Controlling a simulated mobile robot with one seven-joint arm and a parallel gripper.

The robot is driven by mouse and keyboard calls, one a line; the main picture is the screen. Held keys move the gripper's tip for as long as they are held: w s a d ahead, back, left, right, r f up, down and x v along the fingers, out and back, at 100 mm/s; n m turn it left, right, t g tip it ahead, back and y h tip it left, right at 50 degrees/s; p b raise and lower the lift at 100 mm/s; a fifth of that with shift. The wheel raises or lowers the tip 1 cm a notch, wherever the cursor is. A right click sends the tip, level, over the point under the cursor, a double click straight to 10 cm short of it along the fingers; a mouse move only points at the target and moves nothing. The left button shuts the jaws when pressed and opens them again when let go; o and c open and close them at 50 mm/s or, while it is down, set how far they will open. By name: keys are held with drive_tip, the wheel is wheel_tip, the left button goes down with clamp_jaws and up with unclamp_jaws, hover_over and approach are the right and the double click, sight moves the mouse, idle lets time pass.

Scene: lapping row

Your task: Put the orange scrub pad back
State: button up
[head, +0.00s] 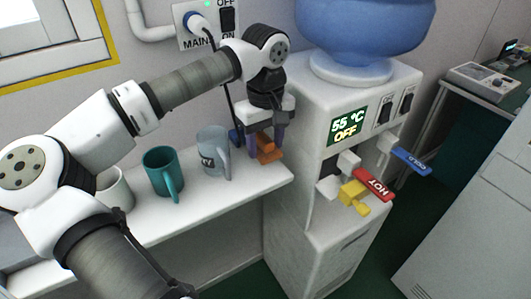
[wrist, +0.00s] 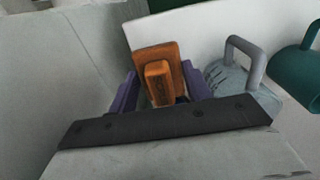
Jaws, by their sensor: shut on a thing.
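The orange scrub pad (head: 268,152) is at the right end of the white shelf, close to the water dispenser's side. It has a raised block handle, which shows in the wrist view (wrist: 158,85). My gripper (head: 266,143) points down at the pad, and its purple fingers stand on both sides of the handle, shut on it. In the wrist view my gripper (wrist: 160,92) shows the same hold. A little blue shows behind the pad; what it is I cannot tell. Whether the pad touches the shelf I cannot tell.
A grey-blue mug (head: 213,150) stands just left of the pad, with a teal mug (head: 160,172) and a pale mug (head: 115,190) further left on the shelf (head: 225,193). The dispenser (head: 290,150) with its red HOT lever (head: 373,186) stands close on the right.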

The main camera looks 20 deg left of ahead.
sight(265, 155)
drive_tip(key=shift+f, duration=1.85)
drive_tip(key=shift+f, duration=0.15)
drive_tip(key=o, duration=0.9)
drive_tip(key=shift+o, duration=0.2)
wheel_tip(265, 155, up, 12)
drive_tip(key=shift+r, duration=0.2)
